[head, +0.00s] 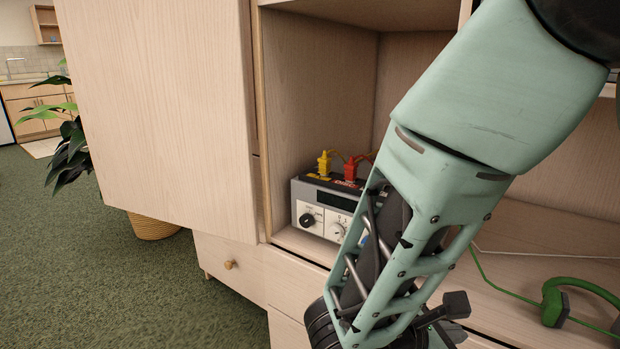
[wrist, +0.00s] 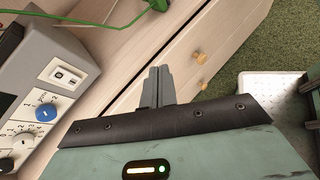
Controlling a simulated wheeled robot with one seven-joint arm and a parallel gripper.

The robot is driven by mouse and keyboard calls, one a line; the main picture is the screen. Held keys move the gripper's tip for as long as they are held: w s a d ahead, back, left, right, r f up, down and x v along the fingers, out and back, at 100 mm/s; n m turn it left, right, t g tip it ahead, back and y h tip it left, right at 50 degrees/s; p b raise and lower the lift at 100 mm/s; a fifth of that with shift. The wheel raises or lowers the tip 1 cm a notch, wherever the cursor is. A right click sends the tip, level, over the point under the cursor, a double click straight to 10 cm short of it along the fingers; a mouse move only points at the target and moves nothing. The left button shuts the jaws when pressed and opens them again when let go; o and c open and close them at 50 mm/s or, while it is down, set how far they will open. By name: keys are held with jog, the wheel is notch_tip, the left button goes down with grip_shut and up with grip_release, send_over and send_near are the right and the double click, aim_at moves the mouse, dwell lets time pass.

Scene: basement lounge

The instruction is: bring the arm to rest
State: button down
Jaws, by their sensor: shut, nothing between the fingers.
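My gripper (wrist: 157,86) shows in the wrist view with its two grey fingers together and nothing between them. It is in front of the cabinet's drawer fronts (wrist: 215,50). In the head view my arm comes down from the top right across the cabinet, and the fingertips cannot be made out there.
A grey device (head: 322,221) with knobs, a yellow plug (head: 324,164) and a red plug (head: 351,170) stands in the cabinet's open compartment, partly behind my arm. A green corded object (head: 553,303) lies on the shelf at right. A plant (head: 72,145) stands left, beside free green carpet (head: 90,270).

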jog(key=s+a+r+m+g+y, duration=0.45)
jog(key=s+a+m+y, duration=0.25)
jog(key=s+m+y, duration=0.5)
notch_tip(320, 180, up, 32)
jog(key=w+p, duration=0.1)
jog(key=p, duration=3.1)
jog(key=shift+m+p, duration=0.3)
jog(key=shift+p, duration=0.1)
jog(key=shift+r, duration=0.1)
